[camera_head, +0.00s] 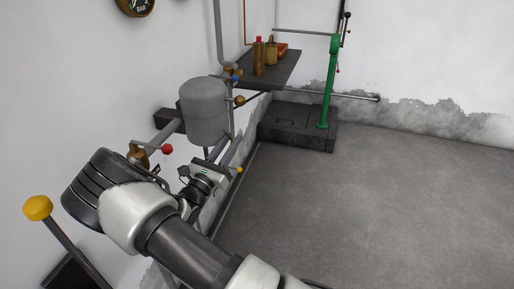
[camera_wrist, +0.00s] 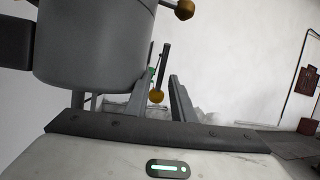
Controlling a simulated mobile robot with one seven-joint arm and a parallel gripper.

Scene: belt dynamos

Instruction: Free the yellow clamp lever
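A small yellow ball knob (camera_head: 239,170) shows just beyond my gripper (camera_head: 222,172) in the head view. In the wrist view a yellow-brown ball (camera_wrist: 157,96) appears between my two fingers, below a dark upright bar. My gripper (camera_wrist: 160,82) is open there, with a visible gap around the ball. I cannot tell whether a finger touches it. A larger bright yellow knob (camera_head: 37,207) tops a dark lever at the lower left, well apart from my gripper. I cannot tell for certain which yellow knob belongs to the clamp lever.
A grey tank (camera_head: 205,110) stands close above my gripper; it fills the upper left of the wrist view. A red-knobbed valve (camera_head: 166,149) and pipes run along the left wall. A shelf (camera_head: 283,72) and green lever post (camera_head: 328,90) stand behind. The floor on the right is clear.

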